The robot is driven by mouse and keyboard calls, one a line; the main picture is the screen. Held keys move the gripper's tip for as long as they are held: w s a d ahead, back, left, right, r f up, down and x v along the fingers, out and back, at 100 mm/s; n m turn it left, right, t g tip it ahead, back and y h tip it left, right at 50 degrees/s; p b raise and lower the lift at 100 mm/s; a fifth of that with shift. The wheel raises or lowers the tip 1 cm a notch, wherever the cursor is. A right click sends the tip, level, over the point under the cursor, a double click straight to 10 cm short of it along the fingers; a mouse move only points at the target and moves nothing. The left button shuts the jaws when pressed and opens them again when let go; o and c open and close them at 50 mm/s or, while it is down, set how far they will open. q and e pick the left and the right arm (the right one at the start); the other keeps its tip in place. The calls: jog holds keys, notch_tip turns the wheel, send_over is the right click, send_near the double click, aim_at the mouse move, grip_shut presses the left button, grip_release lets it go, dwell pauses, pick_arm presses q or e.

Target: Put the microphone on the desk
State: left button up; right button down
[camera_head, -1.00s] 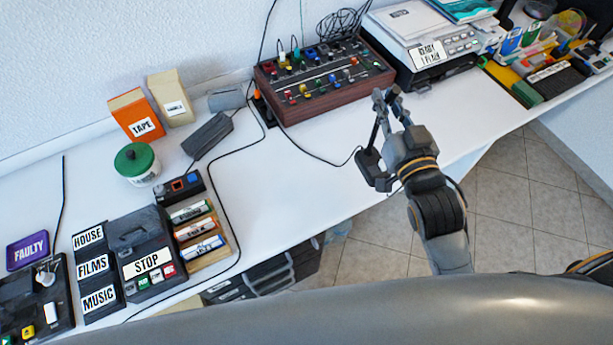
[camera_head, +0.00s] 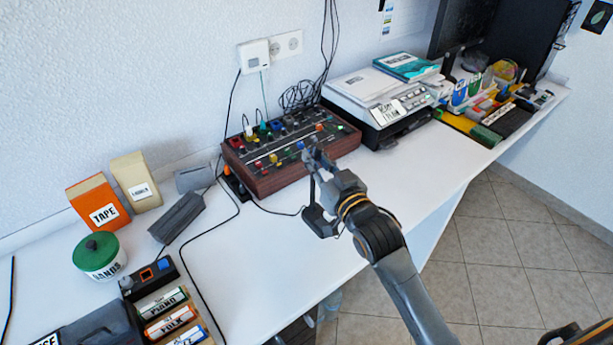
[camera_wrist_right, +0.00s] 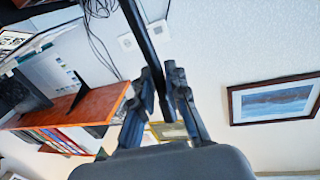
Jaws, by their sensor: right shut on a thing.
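The microphone (camera_head: 319,221) is a black stand with a thin stem and a flat dark base. My right gripper (camera_head: 318,158) is shut on its stem, and the base hangs below the fingers over the front part of the white desk (camera_head: 265,255). I cannot tell whether the base touches the desk. In the right wrist view the dark stem (camera_wrist_right: 143,38) runs up between the fingers of my right gripper (camera_wrist_right: 160,88). My left gripper is not in view.
A mixer (camera_head: 285,150) with coloured knobs and a printer (camera_head: 385,105) stand behind the gripper. A cable (camera_head: 215,235) crosses the desk. An orange tape box (camera_head: 98,203), a green-lidded tin (camera_head: 99,256) and cassettes (camera_head: 165,300) stand at left. The desk's middle front is clear.

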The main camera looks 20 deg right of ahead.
notch_tip(320, 180, down, 6)
jog(key=w+a, duration=0.1)
jog(key=shift+w+a+r, duration=0.2)
jog(key=shift+w+a, duration=0.05)
jog(key=shift+w, duration=0.05)
jog(key=c, duration=1.8)
grip_release()
jog(key=shift+f, duration=0.2)
jog(key=o, duration=0.5)
jog(key=shift+c, duration=0.2)
jog(key=shift+r, duration=0.15)
jog(key=s+d+b, duration=0.1)
jog(key=s+d, duration=0.1)
jog(key=s, duration=1)
